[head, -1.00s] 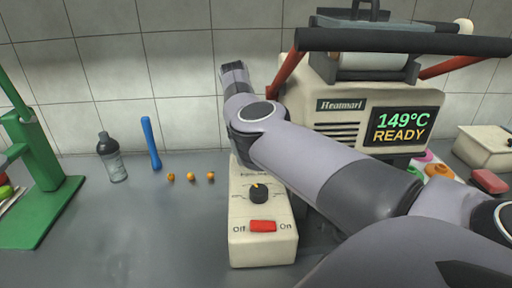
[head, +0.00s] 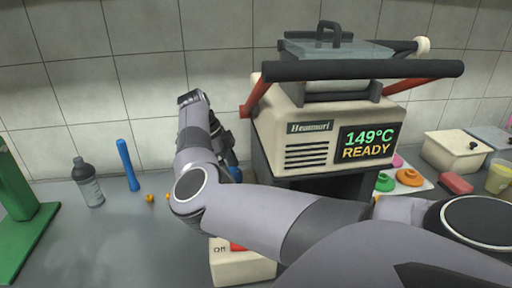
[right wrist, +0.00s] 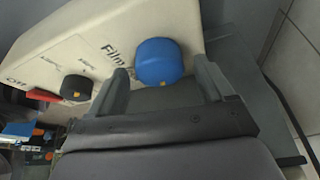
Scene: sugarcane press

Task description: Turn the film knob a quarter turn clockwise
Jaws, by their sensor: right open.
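The film knob (right wrist: 158,62) is a blue round knob with a small yellow mark at its lower edge, beside the printed word "Film" on a cream control box (right wrist: 75,22) in the right wrist view. My right gripper (right wrist: 161,70) is open, with one finger on either side of the knob; I cannot tell whether they touch it. In the head view my right arm covers most of the control box (head: 240,268), and a bit of the blue knob (head: 235,173) shows by the gripper (head: 229,152). My left gripper is not in view.
A smaller black knob (right wrist: 76,88) and a red switch (right wrist: 42,95) share the box. The cream press (head: 290,110), reading 149°C READY, stands just right of the arm.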

